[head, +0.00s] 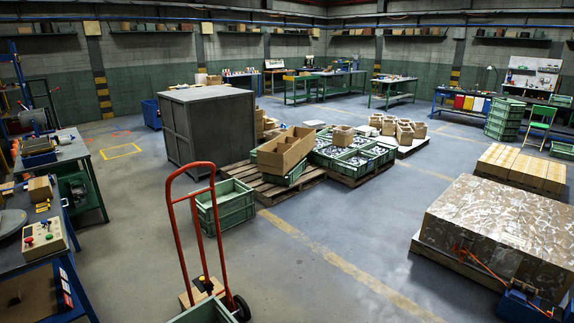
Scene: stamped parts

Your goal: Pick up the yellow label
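I cannot make out for certain which thing is the yellow label. Small yellow pieces (43,207) lie on the left workbench, just in front of a brown box (40,188); they are too small to tell whether one is a label. Another small yellow-and-black thing (205,284) shows low on the red hand truck. My gripper is not in view.
The left workbench (62,256) bears a control box (42,236) with coloured buttons. The red hand truck (172,210) stands near, with a green crate (233,211) behind it. A wrapped pallet load (490,228) stands right. The floor between (330,265) is clear.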

